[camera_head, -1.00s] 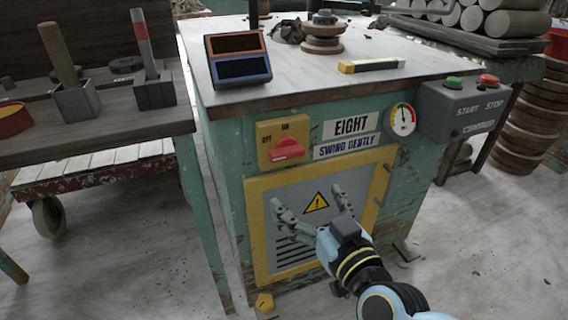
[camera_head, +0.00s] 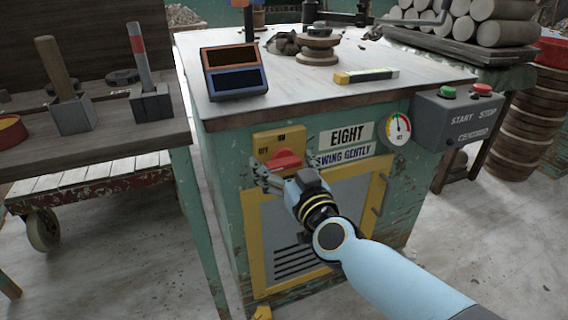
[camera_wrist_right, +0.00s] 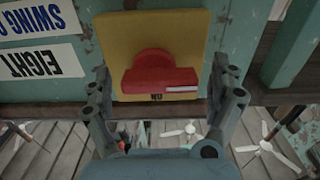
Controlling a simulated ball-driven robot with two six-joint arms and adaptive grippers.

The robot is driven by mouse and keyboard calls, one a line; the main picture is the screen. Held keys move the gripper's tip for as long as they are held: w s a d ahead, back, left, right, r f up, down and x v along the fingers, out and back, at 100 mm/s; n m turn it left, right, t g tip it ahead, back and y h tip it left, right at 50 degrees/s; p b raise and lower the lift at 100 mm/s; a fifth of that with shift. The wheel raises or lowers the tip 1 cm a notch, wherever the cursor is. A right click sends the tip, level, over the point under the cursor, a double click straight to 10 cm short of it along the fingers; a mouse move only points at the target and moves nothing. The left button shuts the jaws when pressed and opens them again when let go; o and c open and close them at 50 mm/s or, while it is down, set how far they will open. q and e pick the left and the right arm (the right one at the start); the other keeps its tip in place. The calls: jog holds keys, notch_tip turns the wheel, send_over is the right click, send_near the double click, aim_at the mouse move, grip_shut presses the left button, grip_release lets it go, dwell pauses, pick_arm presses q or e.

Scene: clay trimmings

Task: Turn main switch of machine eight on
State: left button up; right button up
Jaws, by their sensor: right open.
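Machine eight is a worn green cabinet with an EIGHT label (camera_head: 347,135). Its main switch is a red rotary handle (camera_head: 285,159) on a yellow plate (camera_head: 292,138) marked OFF at left and ON at top. In the right wrist view, upside down, the handle (camera_wrist_right: 160,80) lies about level, its white mark at the right end, on the OFF side. My right gripper (camera_head: 284,174) is at the switch, open. In the wrist view its fingers (camera_wrist_right: 160,92) stand either side of the handle, with gaps visible; contact cannot be told. My left gripper is out of view.
A grey START/STOP box (camera_head: 456,117) and a gauge (camera_head: 397,130) sit right of the switch. A vented panel (camera_head: 282,232) is below. A two-part display (camera_head: 235,71) stands on the machine top. A wooden bench (camera_head: 100,135) stands close at left.

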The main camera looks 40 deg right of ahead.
jog(key=c, duration=1.1)
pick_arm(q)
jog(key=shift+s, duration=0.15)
pick_arm(e)
jog(key=shift+c, duration=0.3)
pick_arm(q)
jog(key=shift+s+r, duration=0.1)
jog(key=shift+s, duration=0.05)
